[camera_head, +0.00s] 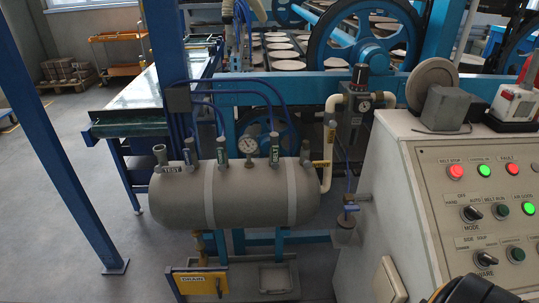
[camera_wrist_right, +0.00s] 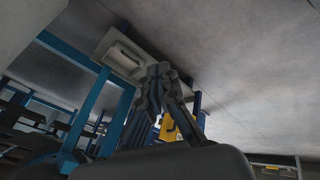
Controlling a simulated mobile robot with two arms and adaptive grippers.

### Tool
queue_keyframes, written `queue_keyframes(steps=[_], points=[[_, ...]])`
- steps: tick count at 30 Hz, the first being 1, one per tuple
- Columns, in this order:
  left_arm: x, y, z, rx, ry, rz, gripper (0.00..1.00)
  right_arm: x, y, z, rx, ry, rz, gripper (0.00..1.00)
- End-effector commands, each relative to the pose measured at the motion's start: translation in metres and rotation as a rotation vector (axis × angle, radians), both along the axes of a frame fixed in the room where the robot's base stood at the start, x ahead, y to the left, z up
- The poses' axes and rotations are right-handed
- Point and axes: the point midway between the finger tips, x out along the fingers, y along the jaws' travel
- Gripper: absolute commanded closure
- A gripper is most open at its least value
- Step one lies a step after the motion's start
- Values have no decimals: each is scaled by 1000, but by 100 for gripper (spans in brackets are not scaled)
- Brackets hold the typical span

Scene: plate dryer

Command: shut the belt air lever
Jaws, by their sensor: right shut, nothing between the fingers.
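A grey air tank (camera_head: 235,198) stands in the middle of the head view. Several short upright fittings with dark green labels rise from its top. The one labelled BELT (camera_head: 275,150) stands right of the round gauge (camera_head: 248,144). It looks upright; its exact lever position is too small to tell. My right gripper (camera_wrist_right: 163,75) shows in the right wrist view, shut and empty, with a yellow plate behind it. It touches nothing that I can make out. A black and yellow part of my arm shows at the head view's bottom right. My left gripper is out of view.
A control cabinet (camera_head: 385,180) with lit buttons fills the right side. A yellow DRAIN plate (camera_head: 196,284) hangs below the tank. A blue post (camera_head: 60,130) stands at left. Blue hoses and a cream pipe (camera_head: 328,150) run behind the tank. Floor at left is clear.

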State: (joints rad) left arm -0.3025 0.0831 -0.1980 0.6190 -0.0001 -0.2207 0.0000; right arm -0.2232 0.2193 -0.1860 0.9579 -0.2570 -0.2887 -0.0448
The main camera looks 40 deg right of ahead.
Motion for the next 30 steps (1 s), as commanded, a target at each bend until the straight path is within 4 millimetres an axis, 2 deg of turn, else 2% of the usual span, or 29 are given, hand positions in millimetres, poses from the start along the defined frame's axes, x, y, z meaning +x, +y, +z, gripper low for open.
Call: queue_keyframes(steps=[1, 2, 3, 5, 6, 8, 9, 10, 12, 15, 18, 21, 30], points=[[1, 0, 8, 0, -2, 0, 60, 55, -20, 45, -74, -99, 69, 100], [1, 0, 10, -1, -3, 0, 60, 83, -29, 69, -121, -150, 110, 100], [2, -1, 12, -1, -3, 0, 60, 118, -40, 105, -187, -220, 162, 100], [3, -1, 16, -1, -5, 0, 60, 165, -54, 162, -291, -322, 231, 100], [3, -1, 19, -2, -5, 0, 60, 193, -60, 203, -362, -389, 272, 100], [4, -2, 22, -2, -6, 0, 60, 227, -68, 264, -469, -485, 328, 100], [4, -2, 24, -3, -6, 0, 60, 245, -70, 304, -537, -545, 357, 100], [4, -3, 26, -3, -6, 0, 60, 256, -71, 332, -586, -587, 377, 100], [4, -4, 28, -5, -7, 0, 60, 275, -70, 392, -689, -673, 412, 100], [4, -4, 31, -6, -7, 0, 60, 288, -66, 457, -805, -766, 443, 100], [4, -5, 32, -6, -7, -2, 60, 293, -62, 496, -874, -822, 458, 100], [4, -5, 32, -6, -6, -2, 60, 294, -60, 513, -905, -846, 464, 100], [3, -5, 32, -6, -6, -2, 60, 294, -60, 514, -908, -848, 463, 100]])
